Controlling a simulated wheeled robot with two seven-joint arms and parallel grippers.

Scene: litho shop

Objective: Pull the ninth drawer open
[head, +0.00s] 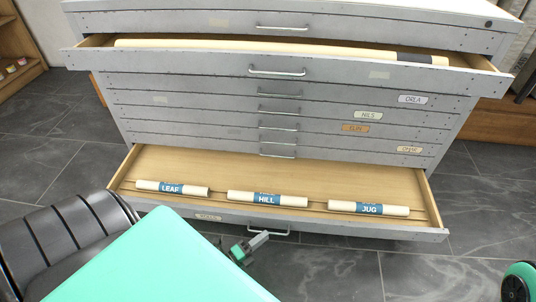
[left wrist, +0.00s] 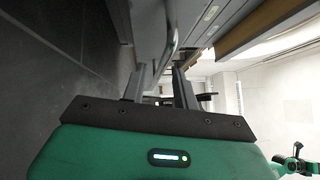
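A grey flat-file cabinet (head: 460,120) with several thin drawers fills the middle of the head view. The lowest drawer in view (head: 330,167) stands open and holds three paper rolls: LEAF (head: 145,185), HILL (head: 240,197) and JUG (head: 398,211). Its front has a bar handle (head: 284,233) and a small, hard-to-read label. My left gripper (head: 262,238) is at that handle. In the left wrist view its two fingers (left wrist: 160,84) stand apart, with a handle bar (left wrist: 172,40) at the gap between their tips. Contact is unclear. My right gripper is not clearly seen.
An upper drawer (head: 200,63) is also partly open, with a long roll (head: 270,48) in it. The drawers between are closed, with labels such as ORLA (head: 412,99) and HILS (head: 368,115). Wooden shelving (head: 12,50) stands left.

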